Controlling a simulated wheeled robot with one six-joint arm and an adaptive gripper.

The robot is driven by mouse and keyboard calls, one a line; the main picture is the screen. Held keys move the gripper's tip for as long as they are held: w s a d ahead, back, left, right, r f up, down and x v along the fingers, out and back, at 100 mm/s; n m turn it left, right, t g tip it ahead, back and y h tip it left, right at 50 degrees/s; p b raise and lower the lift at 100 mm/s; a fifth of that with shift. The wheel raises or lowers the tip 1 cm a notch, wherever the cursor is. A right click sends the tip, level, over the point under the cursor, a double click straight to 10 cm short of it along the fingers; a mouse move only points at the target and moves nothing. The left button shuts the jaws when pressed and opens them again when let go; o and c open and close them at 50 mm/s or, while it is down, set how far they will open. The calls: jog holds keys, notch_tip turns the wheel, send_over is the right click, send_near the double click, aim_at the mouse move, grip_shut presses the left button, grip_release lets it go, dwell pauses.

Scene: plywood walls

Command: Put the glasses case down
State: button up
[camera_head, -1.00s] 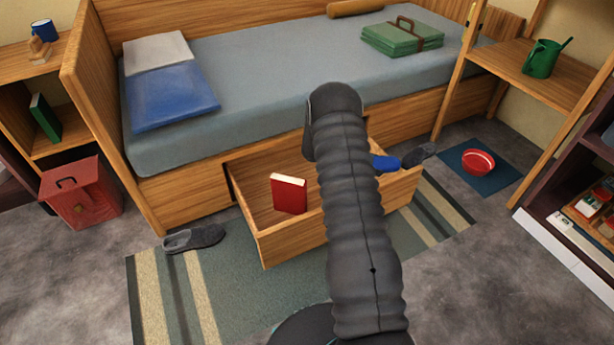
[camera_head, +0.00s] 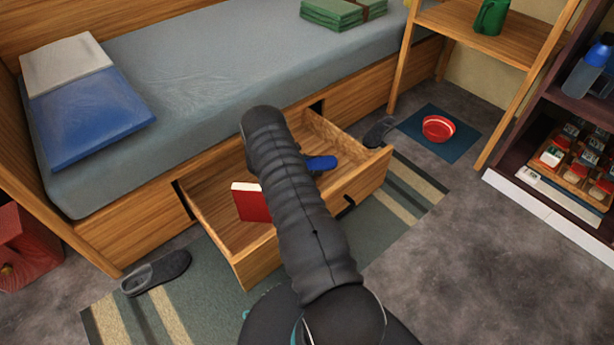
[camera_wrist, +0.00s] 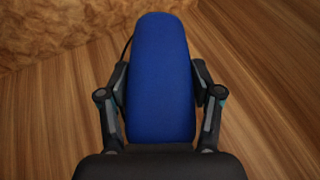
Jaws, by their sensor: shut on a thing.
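The blue glasses case (camera_wrist: 160,75) fills the middle of the wrist view, between the two fingers of my gripper (camera_wrist: 160,100), which is shut on it. Wood grain shows below and around the case. In the head view the blue case (camera_head: 321,163) shows just right of my dark arm, over the open bed drawer (camera_head: 205,215). My arm hides the gripper there and part of the drawer. I cannot tell whether the case touches the drawer floor.
A red book (camera_head: 251,203) stands in the drawer's left part. Slippers lie on the floor at left (camera_head: 156,272) and beyond the drawer (camera_head: 379,131). A red bowl (camera_head: 438,128) sits on a blue mat (camera_head: 463,145). The bed (camera_head: 200,100) is behind; a shelf (camera_head: 545,105) stands right.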

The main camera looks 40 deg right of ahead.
aim_at(326, 175)
jog(key=shift+f, duration=2.4)
jog(key=shift+f+b, duration=0.15)
jog(key=shift+b, duration=0.25)
jog(key=o, duration=1.2)
jog(key=shift+r+p, duration=0.3)
jog(key=shift+p, duration=0.05)
jog(key=v, duration=1.2)
jog(key=shift+f, duration=0.1)
